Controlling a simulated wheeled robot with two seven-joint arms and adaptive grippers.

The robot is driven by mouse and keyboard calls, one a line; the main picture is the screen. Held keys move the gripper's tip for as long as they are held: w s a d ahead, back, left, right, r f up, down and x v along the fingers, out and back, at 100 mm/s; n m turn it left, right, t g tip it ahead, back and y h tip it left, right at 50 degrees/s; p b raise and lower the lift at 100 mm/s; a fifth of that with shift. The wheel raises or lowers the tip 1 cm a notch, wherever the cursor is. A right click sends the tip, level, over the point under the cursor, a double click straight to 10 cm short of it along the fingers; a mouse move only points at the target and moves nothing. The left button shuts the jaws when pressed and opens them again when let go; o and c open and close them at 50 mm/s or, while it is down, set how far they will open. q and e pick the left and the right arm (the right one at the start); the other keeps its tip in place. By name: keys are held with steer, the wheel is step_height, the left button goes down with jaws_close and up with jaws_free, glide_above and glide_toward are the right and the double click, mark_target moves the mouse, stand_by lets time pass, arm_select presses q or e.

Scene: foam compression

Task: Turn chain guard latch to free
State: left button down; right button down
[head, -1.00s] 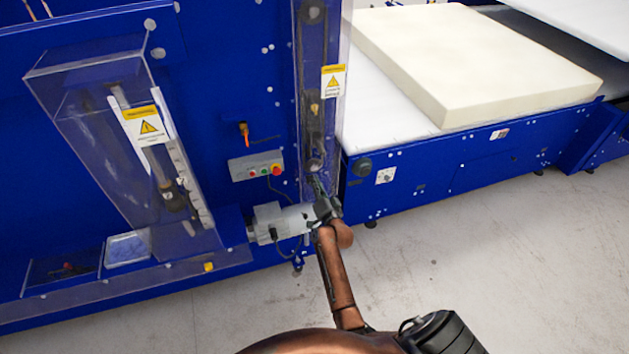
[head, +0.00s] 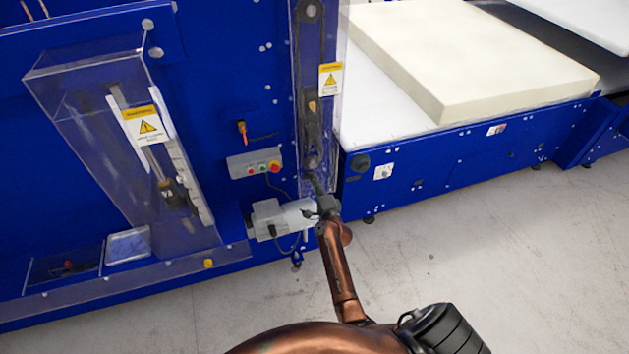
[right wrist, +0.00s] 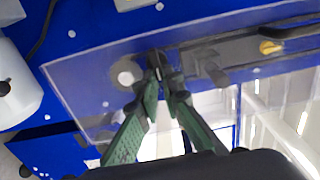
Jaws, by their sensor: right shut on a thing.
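The chain guard (head: 344,100) is a tall clear cover over the chain on the blue machine, with a yellow warning label. In the right wrist view the clear guard (right wrist: 85,80) lies across the picture. The latch (right wrist: 154,60) is a small dark piece near the guard's lower end, partly hidden by the fingertips. My right gripper (head: 317,183) is at the guard's bottom end. In the right wrist view its green-padded fingers (right wrist: 160,82) converge and are shut on the latch. The latch's exact angle is hard to tell. My left gripper is out of view.
A grey motor (head: 283,217) with a cable sits just left of my right gripper. A grey button box (head: 255,163) is above it. A conveyor with a cream foam block (head: 480,60) stands to the right. The concrete floor (head: 480,260) in front is clear.

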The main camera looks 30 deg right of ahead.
stand_by(0.5)
steer(key=c, duration=2.1)
jaws_free()
steer(key=v, duration=0.7)
steer(key=shift+s, duration=0.3)
